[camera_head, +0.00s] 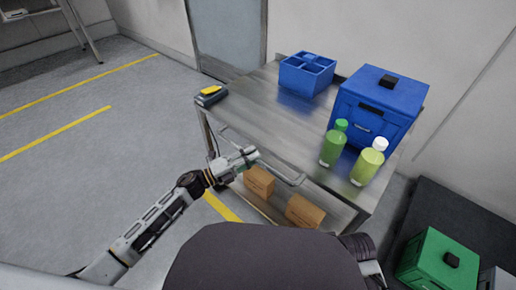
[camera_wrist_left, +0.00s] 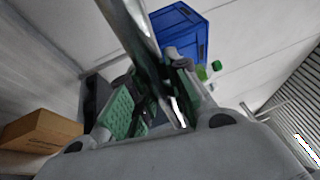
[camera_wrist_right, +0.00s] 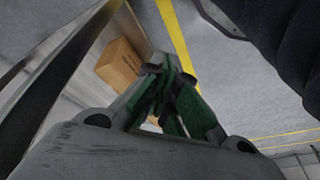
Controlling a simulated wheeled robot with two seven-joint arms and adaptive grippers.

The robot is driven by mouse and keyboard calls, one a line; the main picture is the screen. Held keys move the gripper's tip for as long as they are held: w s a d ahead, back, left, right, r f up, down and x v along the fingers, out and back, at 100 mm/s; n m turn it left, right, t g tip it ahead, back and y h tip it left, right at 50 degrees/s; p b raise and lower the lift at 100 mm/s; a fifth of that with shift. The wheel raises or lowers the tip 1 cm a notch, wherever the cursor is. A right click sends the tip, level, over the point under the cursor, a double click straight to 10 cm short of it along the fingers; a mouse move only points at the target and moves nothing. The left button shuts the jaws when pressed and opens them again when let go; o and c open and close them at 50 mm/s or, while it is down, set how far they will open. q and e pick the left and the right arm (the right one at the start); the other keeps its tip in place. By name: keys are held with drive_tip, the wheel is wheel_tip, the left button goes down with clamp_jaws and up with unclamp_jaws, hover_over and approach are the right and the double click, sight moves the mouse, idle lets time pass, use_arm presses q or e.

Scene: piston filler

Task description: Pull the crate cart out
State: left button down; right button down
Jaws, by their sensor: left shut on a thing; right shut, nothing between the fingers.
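The steel cart (camera_head: 262,125) stands ahead of me, with a flat top and a lower shelf. A bent metal handle bar (camera_head: 290,180) sticks out along its near side. My left gripper (camera_head: 248,155) is at this bar and shut on it. In the left wrist view the bar (camera_wrist_left: 138,30) runs between the fingers of the left gripper (camera_wrist_left: 165,95). My right gripper (camera_wrist_right: 168,76) shows in the right wrist view, shut and empty, with a cardboard box (camera_wrist_right: 120,64) beyond it. I cannot make out its fingers in the head view.
On the top are a blue divided crate (camera_head: 306,75), a blue lidded crate (camera_head: 375,105), two green bottles (camera_head: 333,146) and a yellow-black device (camera_head: 210,95). Cardboard boxes (camera_head: 304,211) sit on the lower shelf. A green crate (camera_head: 436,258) is at lower right. The left floor is clear.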

use_arm(q)
drive_tip(key=shift+s+a+f+p, duration=0.1)
drive_tip(key=shift+s+a+p, duration=0.05)
drive_tip(key=shift+s+a, duration=0.4)
drive_tip(key=shift+s+a+p, duration=0.15)
drive_tip(key=shift+s+a, duration=0.15)
drive_tip(key=shift+s, duration=0.3)
drive_tip(key=c, duration=1.5)
unclamp_jaws()
drive_tip(key=shift+o, duration=0.9)
use_arm(e)
drive_tip(key=shift+d+f, duration=0.15)
drive_tip(key=shift+f, duration=0.5)
drive_tip(key=shift+s, duration=0.1)
use_arm(q)
drive_tip(key=shift+a, duration=0.15)
drive_tip(key=v, duration=1.1)
drive_tip(key=shift+s+a, duration=0.25)
drive_tip(key=shift+a, duration=0.05)
